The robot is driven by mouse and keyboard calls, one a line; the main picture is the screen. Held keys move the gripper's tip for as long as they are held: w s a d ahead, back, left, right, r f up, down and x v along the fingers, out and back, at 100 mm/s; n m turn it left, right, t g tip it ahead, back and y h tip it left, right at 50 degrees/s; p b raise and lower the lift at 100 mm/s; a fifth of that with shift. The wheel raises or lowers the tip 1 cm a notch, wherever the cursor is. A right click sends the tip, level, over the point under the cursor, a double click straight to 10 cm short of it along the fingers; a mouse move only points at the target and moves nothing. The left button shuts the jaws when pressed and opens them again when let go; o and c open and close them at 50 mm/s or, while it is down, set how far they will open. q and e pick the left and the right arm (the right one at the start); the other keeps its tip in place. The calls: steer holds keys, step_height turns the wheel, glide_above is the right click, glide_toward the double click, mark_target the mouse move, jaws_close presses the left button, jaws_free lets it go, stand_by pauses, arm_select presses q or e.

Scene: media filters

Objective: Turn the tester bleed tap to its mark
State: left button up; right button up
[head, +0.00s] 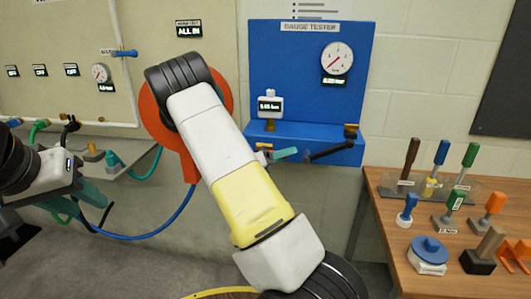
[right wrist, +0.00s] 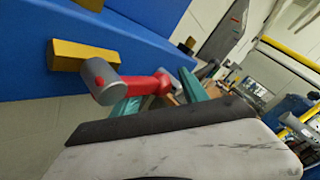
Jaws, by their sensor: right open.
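The gauge tester (head: 308,75) is a blue panel with a shelf on the wall, with a round dial (head: 337,58) and a small digital gauge (head: 270,105). In the right wrist view, a tap with a grey round end and a red handle (right wrist: 140,86) sticks out by the blue shelf. My right gripper (right wrist: 160,98) is open, its teal fingers on either side of the red handle; contact cannot be told. In the head view my right arm partly hides the tap, and a teal finger (head: 287,153) shows. My left gripper (head: 75,195) is at the far left, its jaw gap unclear.
A black lever (head: 328,150) with a brass end sits on the tester's right. A wooden table (head: 390,205) at right holds stamps and handled tools. A beige panel (head: 70,40) with gauges and hoses (head: 175,215) is at left. An orange disc (head: 160,125) is behind my arm.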

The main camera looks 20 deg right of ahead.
steer(key=c, duration=1.1)
jaws_close()
steer(key=shift+d+r, duration=0.15)
steer(key=shift+r, duration=0.1)
